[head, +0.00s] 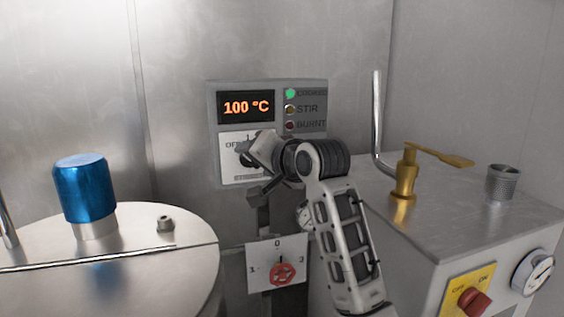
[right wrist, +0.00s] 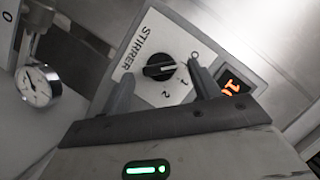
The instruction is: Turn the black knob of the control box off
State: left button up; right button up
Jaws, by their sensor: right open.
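The grey control box (head: 214,130) is on the back wall, with an orange 100 °C display and a white STIRRER dial panel at its lower left. The black knob (right wrist: 160,67) sits on that panel, marked 0, 1 and 2. Its white mark points right, roughly between 0 and 1. My right gripper (head: 250,163) is at the panel and hides most of the knob in the head view. In the right wrist view its open fingers (right wrist: 162,84) lie on either side of the knob. I cannot tell whether they touch it. My left gripper is out of view.
A lower switch plate with a red knob (head: 282,273) is under my right gripper. A steel drum with a blue cap (head: 84,188) is at left. At right, a metal cabinet bears a brass lever (head: 405,175), a cup (head: 502,183) and a yellow panel with a red switch (head: 473,301).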

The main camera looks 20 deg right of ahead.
jog(key=b+v, duration=0.1)
jog(key=v, duration=1.3)
jog(key=shift+s+b, duration=0.2)
jog(key=shift+b, duration=0.15)
jog(key=shift+d+f, duration=0.1)
notch_tip(320, 180, down, 28)
jog(key=n+g+h, duration=0.2)
jog(key=n, duration=0.1)
jog(key=s+a+f+n+g, duration=0.2)
jog(key=s+f+n, duration=0.3)
jog(key=s+f, duration=1.5)
jog(key=shift+a+f+n+y, duration=0.3)
jog(key=shift+f+n+y, duration=0.1)
jog(key=shift+f, duration=0.35)
jog(key=shift+s, duration=0.15)
